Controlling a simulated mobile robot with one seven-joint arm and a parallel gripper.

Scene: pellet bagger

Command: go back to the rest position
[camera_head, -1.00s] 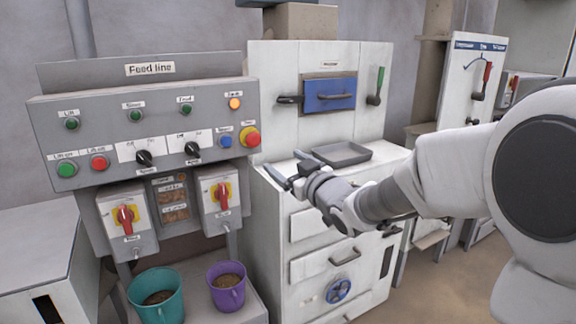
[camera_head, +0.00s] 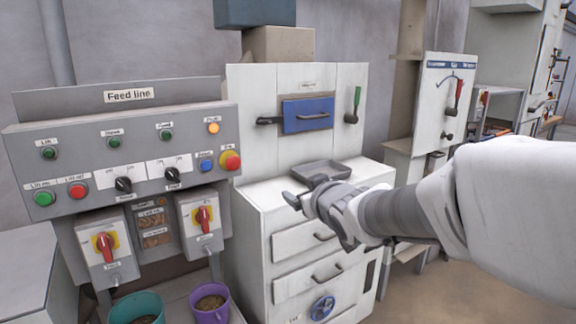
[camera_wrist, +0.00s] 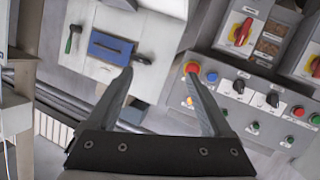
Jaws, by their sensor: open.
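My gripper (camera_head: 301,191) is open and empty in front of the white cabinet (camera_head: 262,204), near its grey tray. In the wrist view its two fingers (camera_wrist: 160,85) stand wide apart with nothing between them. My arm reaches in from the right of the head view and hides part of the cabinet's drawers.
The grey Feed line panel (camera_head: 75,165) with buttons and red switches stands at left. The grey tray (camera_head: 318,171) rests on the cabinet below a blue door (camera_head: 307,113). Teal (camera_head: 135,306) and purple (camera_head: 209,304) buckets stand below the panel. Floor is clear at lower right.

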